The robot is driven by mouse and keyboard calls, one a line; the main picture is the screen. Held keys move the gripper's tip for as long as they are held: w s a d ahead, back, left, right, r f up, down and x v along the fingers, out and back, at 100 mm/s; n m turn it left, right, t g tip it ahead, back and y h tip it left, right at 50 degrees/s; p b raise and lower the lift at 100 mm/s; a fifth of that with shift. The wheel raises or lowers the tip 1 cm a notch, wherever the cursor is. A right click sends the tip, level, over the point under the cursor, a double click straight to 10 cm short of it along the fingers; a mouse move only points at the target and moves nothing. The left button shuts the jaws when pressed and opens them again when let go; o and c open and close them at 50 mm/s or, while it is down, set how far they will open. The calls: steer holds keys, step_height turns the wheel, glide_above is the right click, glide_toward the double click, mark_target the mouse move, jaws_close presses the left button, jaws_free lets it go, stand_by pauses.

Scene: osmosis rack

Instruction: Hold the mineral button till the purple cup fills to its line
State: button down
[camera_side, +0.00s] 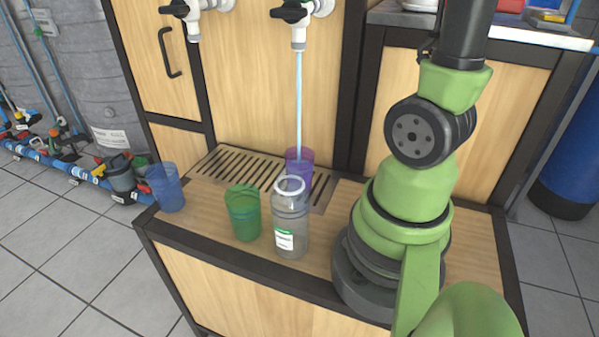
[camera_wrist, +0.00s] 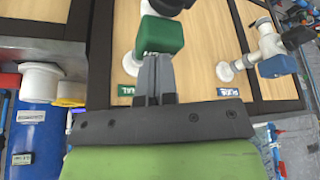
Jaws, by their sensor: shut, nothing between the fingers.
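The purple cup (camera_side: 299,160) stands upright on the slatted drip tray (camera_side: 232,166), under the right-hand tap (camera_side: 299,25). A stream of water (camera_side: 298,100) runs from that tap into the cup. The clear bottle hides part of the cup, and I cannot make out its water level or line. In the wrist view my gripper (camera_wrist: 156,60) is shut and empty, its fingertips at the green mineral button (camera_wrist: 162,36) and seemingly touching it. A partly hidden green label (camera_wrist: 125,90) sits beside it. My gripper is out of the side view.
A clear bottle (camera_side: 290,225) with a white-green label, a green cup (camera_side: 243,212) and a blue cup (camera_side: 166,187) stand on the wooden counter. The left tap (camera_side: 192,20) is not running. The wrist view shows a blue button (camera_wrist: 276,66) on the other tap.

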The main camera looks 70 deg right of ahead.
stand_by(0.3)
steer(key=shift+r, duration=3)
steer(key=s+a+f+n+t+y, duration=0.2)
steer(key=s+a+f+n+y, duration=0.1)
steer(key=a+f, duration=0.4)
steer(key=s+a+f+n+t+y, duration=0.2)
steer(key=a+f+n, duration=0.3)
steer(key=a+f, duration=0.3)
steer(key=shift+s+a+t+y, duration=0.45)
steer(key=shift+s+a, duration=0.3)
steer(key=shift+a, duration=0.3)
